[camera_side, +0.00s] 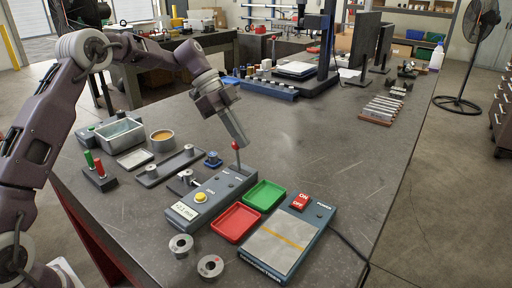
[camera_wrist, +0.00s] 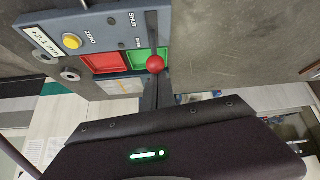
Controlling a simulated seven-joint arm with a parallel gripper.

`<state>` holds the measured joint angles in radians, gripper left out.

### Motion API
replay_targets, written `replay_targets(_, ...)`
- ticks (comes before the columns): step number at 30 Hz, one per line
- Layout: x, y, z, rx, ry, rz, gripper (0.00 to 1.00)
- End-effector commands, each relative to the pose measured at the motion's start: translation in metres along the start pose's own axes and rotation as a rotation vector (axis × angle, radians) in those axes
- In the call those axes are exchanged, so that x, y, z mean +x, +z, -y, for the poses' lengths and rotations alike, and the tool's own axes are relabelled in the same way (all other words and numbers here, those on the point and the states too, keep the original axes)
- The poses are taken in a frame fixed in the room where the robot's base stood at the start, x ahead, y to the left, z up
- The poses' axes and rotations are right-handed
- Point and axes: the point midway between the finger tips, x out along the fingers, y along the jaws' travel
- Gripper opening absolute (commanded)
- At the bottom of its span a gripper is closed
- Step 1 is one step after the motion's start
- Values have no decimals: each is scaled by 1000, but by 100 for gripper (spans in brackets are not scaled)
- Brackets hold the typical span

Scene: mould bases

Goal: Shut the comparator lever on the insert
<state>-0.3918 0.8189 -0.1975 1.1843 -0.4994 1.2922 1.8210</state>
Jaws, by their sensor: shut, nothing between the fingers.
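The comparator (camera_side: 213,198) is a grey-blue box with a "+2.1 mm" display and a yellow ZERO button. It also shows at the top of the wrist view (camera_wrist: 105,28), with SHUT and OPEN marks beside its lever. The lever is a dark rod with a red knob (camera_side: 236,145), which also shows in the wrist view (camera_wrist: 155,63). It stands up from the box; its exact setting is hard to tell. My gripper (camera_side: 243,143) is shut and empty, its tips right by the knob; contact cannot be told. I cannot make out an insert under the lever.
A red tray (camera_side: 237,238) and a green tray (camera_side: 281,196) lie right of the comparator. Two metal rings (camera_side: 180,252) (camera_side: 210,275) lie in front. A fixture with metal pins (camera_side: 163,178) lies behind.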

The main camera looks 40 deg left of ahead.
Motion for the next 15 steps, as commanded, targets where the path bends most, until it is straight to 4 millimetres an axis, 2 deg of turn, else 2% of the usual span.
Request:
replay_targets(6,-10,16,3,-11,23,-158,0)
replay_targets(15,-16,28,5,-16,46,-294,0)
